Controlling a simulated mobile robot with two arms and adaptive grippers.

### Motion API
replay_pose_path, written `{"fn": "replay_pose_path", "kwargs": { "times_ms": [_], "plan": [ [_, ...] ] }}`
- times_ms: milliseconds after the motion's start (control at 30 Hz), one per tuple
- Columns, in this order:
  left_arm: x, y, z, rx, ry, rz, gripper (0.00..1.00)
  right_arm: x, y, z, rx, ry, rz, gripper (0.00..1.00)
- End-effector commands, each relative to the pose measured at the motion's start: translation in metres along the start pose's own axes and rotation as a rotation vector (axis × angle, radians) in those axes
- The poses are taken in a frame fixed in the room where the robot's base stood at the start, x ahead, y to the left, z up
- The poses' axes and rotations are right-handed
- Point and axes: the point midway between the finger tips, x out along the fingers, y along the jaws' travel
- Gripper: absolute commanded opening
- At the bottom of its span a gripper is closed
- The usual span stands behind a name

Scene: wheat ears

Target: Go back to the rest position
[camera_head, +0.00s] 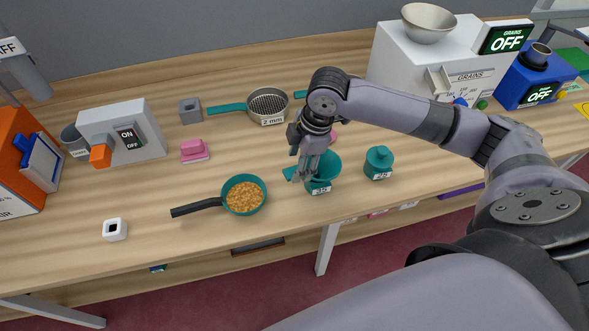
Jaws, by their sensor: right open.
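My right gripper (308,167) reaches in from the right over the wooden table and points down at a teal cup (327,172) labelled 35. It is open, and its fingers overlap the cup's left side in the picture. I cannot tell whether they touch the cup. My right arm spans the right half of the view and hides part of the table. My left gripper is not in view.
A teal pan (262,203) of grain lies left of the cup, and a teal jar (378,160) labelled 25 stands to its right. A sieve (268,107) lies behind. A white grain machine (410,62) and a blue device (531,82) stand at back right.

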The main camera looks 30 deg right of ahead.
Motion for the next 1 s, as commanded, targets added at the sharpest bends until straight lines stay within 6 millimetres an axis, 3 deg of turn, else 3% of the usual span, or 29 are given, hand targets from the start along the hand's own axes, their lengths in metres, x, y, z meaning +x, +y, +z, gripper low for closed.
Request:
{"fn": "replay_pose_path", "kwargs": {
  "times_ms": [100, 300, 567, 767, 1000],
  "plan": [
    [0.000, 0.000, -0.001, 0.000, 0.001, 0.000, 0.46, -0.026, 0.001, 0.000, -0.002, 0.000, 0.004, 0.51],
    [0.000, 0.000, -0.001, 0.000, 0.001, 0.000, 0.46, -0.054, 0.001, 0.000, 0.000, 0.000, 0.001, 0.51],
    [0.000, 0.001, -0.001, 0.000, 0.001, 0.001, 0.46, -0.062, -0.001, 0.000, -0.001, 0.000, -0.001, 0.51],
    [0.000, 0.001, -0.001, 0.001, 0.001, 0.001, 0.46, -0.040, -0.016, -0.018, 0.007, 0.028, 0.001, 0.51],
    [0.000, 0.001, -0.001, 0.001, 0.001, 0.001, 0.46, 0.011, -0.066, -0.063, 0.149, 0.139, 0.042, 0.51]
  ]
}}
